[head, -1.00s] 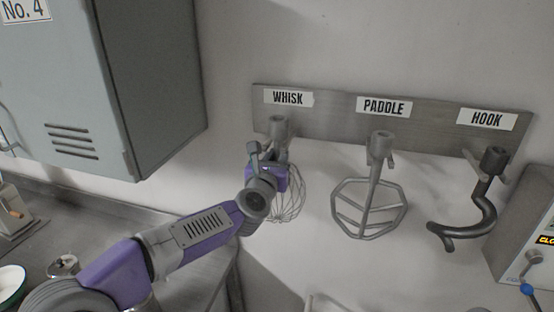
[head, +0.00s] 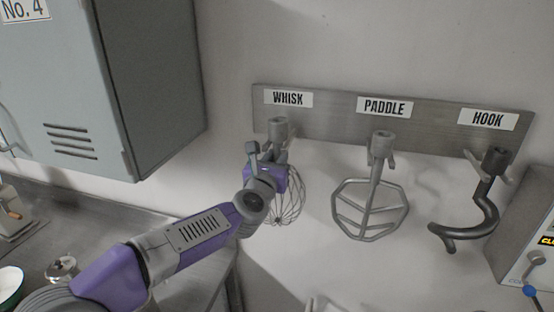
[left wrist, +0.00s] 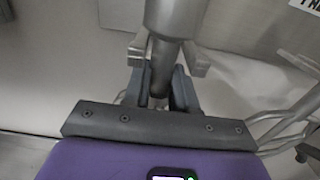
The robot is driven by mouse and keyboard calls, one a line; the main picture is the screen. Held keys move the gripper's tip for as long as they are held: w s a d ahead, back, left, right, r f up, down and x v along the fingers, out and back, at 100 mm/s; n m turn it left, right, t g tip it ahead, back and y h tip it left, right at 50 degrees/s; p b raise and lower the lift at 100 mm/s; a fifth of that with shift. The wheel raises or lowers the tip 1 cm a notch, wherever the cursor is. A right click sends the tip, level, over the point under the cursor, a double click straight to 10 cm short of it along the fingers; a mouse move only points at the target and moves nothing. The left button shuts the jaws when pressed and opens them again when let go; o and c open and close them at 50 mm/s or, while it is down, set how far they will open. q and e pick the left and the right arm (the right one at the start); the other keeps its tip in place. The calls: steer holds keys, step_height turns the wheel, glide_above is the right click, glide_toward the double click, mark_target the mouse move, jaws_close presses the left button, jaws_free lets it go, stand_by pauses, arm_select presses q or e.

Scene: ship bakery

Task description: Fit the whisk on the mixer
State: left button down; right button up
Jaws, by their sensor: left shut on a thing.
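The whisk (head: 287,207) hangs at the WHISK label on the wall rack, its wire cage below and its metal hub above. My left gripper (head: 271,160) is at the whisk's upper part, partly covering it. In the left wrist view, my left gripper (left wrist: 160,93) has its two dark fingers shut around the whisk's shaft (left wrist: 163,58), just below the wider hub. The rack's prongs show on both sides of the shaft. The mixer cannot be made out for sure; a grey machine with a display (head: 535,240) is cut off at the right edge. My right gripper is not in view.
The paddle (head: 370,209) and the dark hook (head: 485,216) hang to the right on the same rack board (head: 340,112). A grey cabinet (head: 135,90) juts out at the upper left. A counter (head: 110,222) runs below it.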

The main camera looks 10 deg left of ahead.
arm_select(q)
steer(key=shift+s+a+b, duration=0.1)
steer(key=shift+s+b, duration=1.05)
steer(key=shift+s, duration=1.2)
steer(key=s+b, duration=0.1)
steer(key=s, duration=0.6)
steer(key=shift+s+b, duration=0.4)
steer(key=shift+w+a, duration=0.1)
steer(key=shift+a, duration=0.05)
